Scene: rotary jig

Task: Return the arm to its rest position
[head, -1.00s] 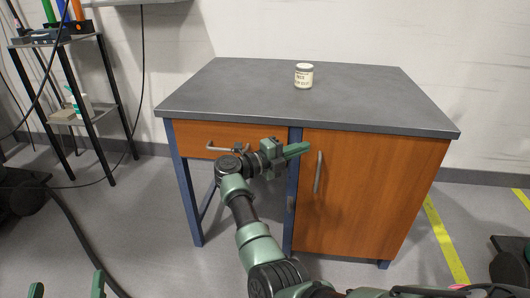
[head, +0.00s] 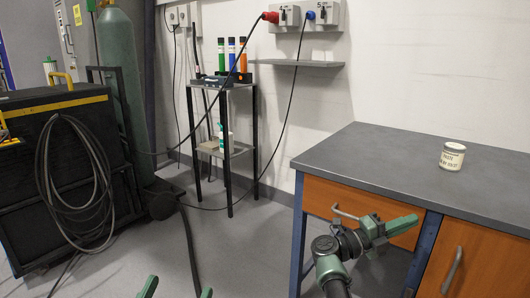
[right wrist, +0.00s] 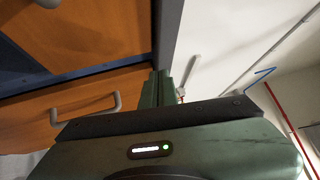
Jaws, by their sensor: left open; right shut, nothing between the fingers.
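My right arm reaches up from the bottom right in the head view. Its right gripper (head: 402,225) has its green fingers together and empty, in front of the workbench drawer and apart from its handle. In the right wrist view the closed fingers (right wrist: 157,88) show, with a metal handle (right wrist: 88,108) on orange wood to their left. Only the two green fingertips of my left gripper (head: 178,291) show at the bottom edge of the head view, spread apart with nothing between them. The rest of the left arm is out of view.
The workbench (head: 350,160) has a shut drawer (head: 322,198), a cupboard door (head: 480,262) and a labelled jar (head: 451,156) on top. A shelf rack (head: 228,150), a green gas cylinder (head: 118,70) and a black cart (head: 60,130) with coiled cable stand left.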

